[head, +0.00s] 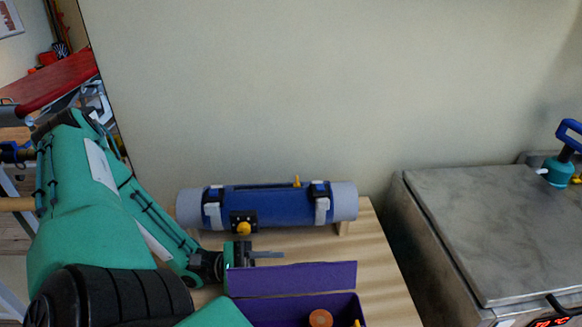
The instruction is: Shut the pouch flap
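The purple pouch (357,301) stands on the wooden table near the bottom of the head view, and its lower part is cut off by the frame edge. Its purple flap (292,279) is up at the far side, so the pouch is open. An orange round thing (320,318) shows inside. My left gripper (268,255) is just beyond the flap's upper left edge, with a thin grey finger pointing right. The flap hides part of it, and I cannot tell whether it touches the flap or how far apart its fingers are. My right gripper is out of view.
A blue and grey roll (275,199) with straps and a yellow knob lies behind the gripper on the wooden table (382,270). A steel unit (500,220) with a teal, blue-handled object (559,170) stands right. A red padded bench (55,80) is at far left.

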